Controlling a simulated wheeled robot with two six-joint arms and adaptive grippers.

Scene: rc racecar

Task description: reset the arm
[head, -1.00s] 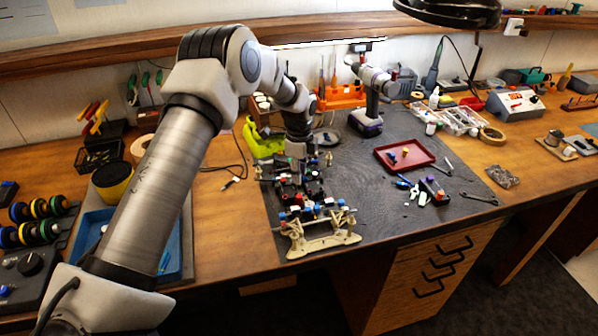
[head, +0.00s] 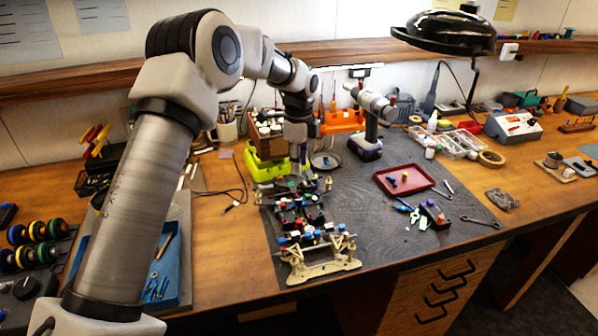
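My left gripper (head: 295,160) is at the end of the arm that comes in from the left. It points down over the far end of the RC car chassis (head: 312,230). The fingers are small and partly lost against the chassis and the dark mat, so I cannot tell whether they are open or shut. The chassis lies on the dark mat (head: 400,255), its beige suspension end toward me. My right gripper is not in view.
A red tray (head: 405,189) with small parts lies right of the chassis. A cordless drill (head: 370,125) stands behind it. A lime green box (head: 266,166) is close to my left gripper. A black lamp (head: 445,32) hangs at upper right. A blue tray (head: 165,262) is partly behind my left arm.

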